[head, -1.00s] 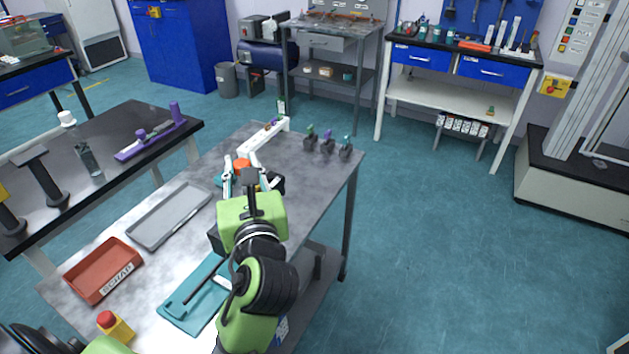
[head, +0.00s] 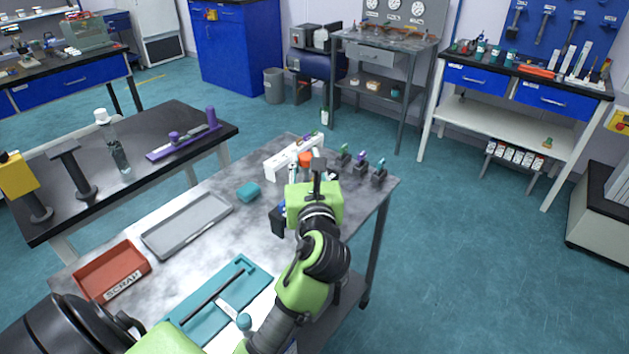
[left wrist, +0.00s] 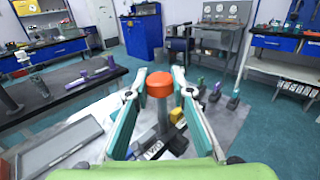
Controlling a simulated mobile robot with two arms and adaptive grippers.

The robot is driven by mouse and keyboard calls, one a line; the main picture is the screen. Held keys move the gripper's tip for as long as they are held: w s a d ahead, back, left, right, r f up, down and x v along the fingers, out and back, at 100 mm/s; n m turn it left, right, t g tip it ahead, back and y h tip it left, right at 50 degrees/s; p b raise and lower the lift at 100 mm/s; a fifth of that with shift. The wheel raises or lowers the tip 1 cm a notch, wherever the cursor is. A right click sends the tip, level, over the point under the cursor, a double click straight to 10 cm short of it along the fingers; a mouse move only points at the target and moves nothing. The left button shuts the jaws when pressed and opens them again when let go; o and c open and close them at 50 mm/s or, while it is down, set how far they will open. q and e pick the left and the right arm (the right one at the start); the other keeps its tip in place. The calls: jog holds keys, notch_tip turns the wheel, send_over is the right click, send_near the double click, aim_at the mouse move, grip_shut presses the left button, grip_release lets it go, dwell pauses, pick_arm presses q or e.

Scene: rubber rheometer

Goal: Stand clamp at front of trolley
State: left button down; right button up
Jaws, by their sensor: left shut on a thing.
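My left gripper (head: 306,172) is above the trolley top (head: 235,232), toward its far right part. It is shut on an orange-topped clamp (head: 306,158) with a grey stem. In the left wrist view, the clamp's orange cap (left wrist: 159,84) stands upright between the two fingers (left wrist: 160,105). A dark shape with white lettering (left wrist: 152,150) shows below the stem; I cannot tell whether it belongs to the clamp. Whether the clamp touches the trolley is hidden. My right gripper is in neither view.
Small dark stands with green (head: 343,153), purple (head: 362,160) and teal (head: 379,170) tops line the far right edge. A white fixture (head: 285,160) is behind the gripper. A teal block (head: 248,192), grey tray (head: 187,225), red scrap tray (head: 112,270) and teal mat (head: 235,280) lie left and nearer.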

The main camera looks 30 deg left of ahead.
pick_arm(q)
jog(key=w+a+f+b, duration=0.2)
jog(key=w+f, duration=0.4)
jog(key=f, duration=0.3)
jog(key=shift+f, duration=0.3)
jog(key=c, duration=1.8)
grip_release()
jog(key=shift+f, duration=0.15)
